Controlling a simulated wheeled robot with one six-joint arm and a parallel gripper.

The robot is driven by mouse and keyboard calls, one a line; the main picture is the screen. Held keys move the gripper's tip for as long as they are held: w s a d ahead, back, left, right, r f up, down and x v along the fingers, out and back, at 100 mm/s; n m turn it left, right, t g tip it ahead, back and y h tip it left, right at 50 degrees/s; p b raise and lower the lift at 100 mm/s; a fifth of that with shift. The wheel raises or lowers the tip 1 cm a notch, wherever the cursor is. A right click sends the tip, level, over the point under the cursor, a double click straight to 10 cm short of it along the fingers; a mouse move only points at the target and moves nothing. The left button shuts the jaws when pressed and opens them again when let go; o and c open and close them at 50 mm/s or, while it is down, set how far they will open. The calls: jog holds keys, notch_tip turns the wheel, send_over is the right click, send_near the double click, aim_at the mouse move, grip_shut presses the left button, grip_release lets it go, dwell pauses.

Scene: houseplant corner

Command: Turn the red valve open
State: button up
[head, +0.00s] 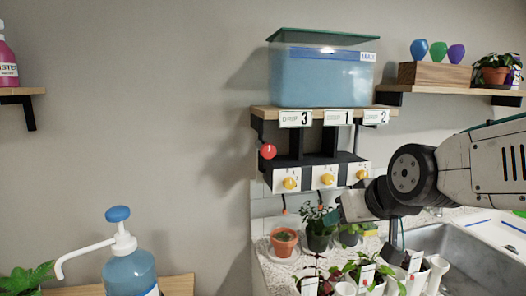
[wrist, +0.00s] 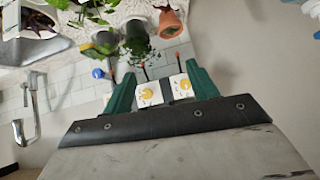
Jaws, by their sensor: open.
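The red valve (head: 268,151) is a round red knob on the left side of the black frame under the blue water tank (head: 320,80). My gripper (head: 332,216) is below and to the right of it, in front of the valve panel's lower edge. Its two green fingers in the wrist view (wrist: 160,80) are apart, with nothing held between them. Two white plates with yellow knobs (wrist: 149,93) show beyond the gap between the fingers. The red valve is not visible in the wrist view.
Yellow knobs (head: 290,183) sit in a row under labels 3, 1 and 2. A terracotta pot (head: 284,242) and other plants stand below. A sink (head: 470,262) is at right. A blue pump bottle (head: 130,272) stands at front left. The wall left of the valve is clear.

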jog(key=w+a+r+t+y, duration=0.1)
jog(key=w+a+r+t, duration=0.3)
jog(key=w+a, duration=0.45)
jog(key=t+y, duration=0.1)
jog(key=t, duration=0.4)
send_near(269, 151)
jog(key=x, duration=1.1)
jog(key=c, duration=1)
